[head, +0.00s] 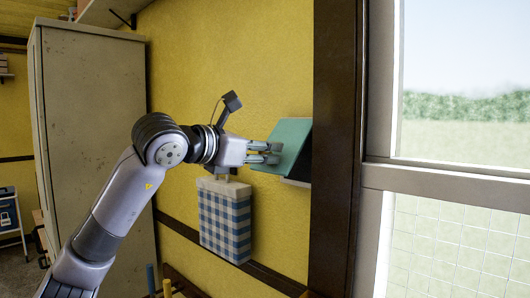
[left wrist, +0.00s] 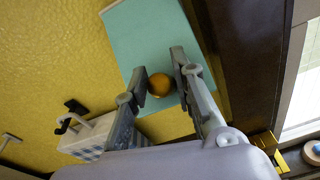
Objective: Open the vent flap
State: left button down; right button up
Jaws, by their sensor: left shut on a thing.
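The vent flap (head: 290,138) is a teal panel on the yellow wall, just left of the dark window post. It stands tilted out, with its lower part away from a dark opening (head: 301,170) behind it. In the left wrist view the flap (left wrist: 150,35) fills the upper middle and bears a round brass knob (left wrist: 160,84). My left gripper (head: 270,153) reaches the flap's front from the left. In the left wrist view its fingers (left wrist: 159,63) are shut on the knob, one on each side. My right gripper is in neither view.
A blue checked cloth bag (head: 225,222) hangs on the wall just below my left gripper. A tall cream cabinet (head: 95,130) stands at the left. The dark window post (head: 335,130) and the white-framed window (head: 450,178) are close on the right.

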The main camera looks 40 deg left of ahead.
pick_arm(q)
jog(key=shift+s+a+r, duration=0.1)
jog(key=shift+a+r, duration=0.1)
jog(key=shift+r, duration=0.3)
jog(key=c, duration=1.8)
grip_release()
jog(key=o, duration=0.4)
jog(key=shift+w+f, duration=0.25)
jog(key=shift+f, duration=0.1)
jog(key=shift+s, duration=0.2)
jog(key=s, duration=0.4)
jog(key=s+r, duration=0.1)
jog(key=s, duration=0.2)
jog(key=s+a, duration=0.1)
jog(key=s, duration=0.3)
jog(key=shift+s+r, duration=0.3)
jog(key=shift+r, duration=0.05)
